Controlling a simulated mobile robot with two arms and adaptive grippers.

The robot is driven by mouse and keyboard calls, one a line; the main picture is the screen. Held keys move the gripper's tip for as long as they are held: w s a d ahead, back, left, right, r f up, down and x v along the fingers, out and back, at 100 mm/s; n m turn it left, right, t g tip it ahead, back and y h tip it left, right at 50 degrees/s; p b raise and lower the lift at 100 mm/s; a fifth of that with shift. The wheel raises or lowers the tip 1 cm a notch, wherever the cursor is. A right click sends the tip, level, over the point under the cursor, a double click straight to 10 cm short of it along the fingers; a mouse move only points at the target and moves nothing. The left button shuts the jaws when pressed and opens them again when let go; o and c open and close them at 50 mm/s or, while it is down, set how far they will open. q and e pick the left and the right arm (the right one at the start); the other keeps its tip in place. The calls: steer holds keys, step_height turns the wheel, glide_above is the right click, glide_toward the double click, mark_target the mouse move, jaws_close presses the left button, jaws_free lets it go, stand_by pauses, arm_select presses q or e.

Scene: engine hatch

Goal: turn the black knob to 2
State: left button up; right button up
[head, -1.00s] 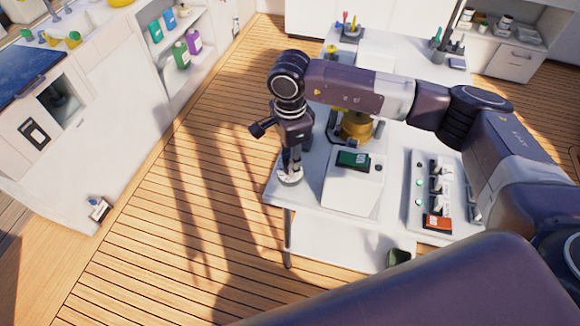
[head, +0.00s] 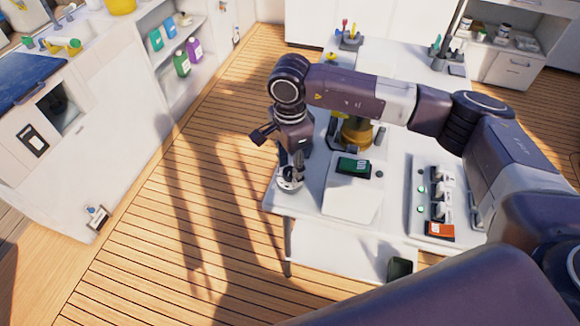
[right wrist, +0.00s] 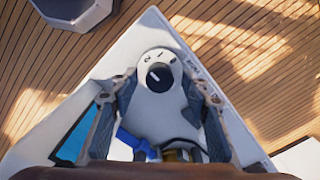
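The black knob (right wrist: 159,76) sits on a round white plate with small dark marks along its far side. The knob bears a short white line; I cannot tell which mark it points at. In the head view the white plate (head: 290,184) shows at the table's left corner, and the knob is hidden by my gripper. My right gripper (right wrist: 153,88) is open, with one finger on each side of the knob and a visible gap to it. In the head view the right gripper (head: 291,172) points down over the plate. My left gripper is not in view.
A blue part (right wrist: 135,143) lies near the gripper. Wooden floor left of the table is clear.

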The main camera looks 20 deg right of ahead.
mark_target(290, 171)
steer(key=shift+r, duration=0.2)
step_height(290, 171, up, 12)
steer(key=shift+f, duration=0.25)
stand_by(0.6)
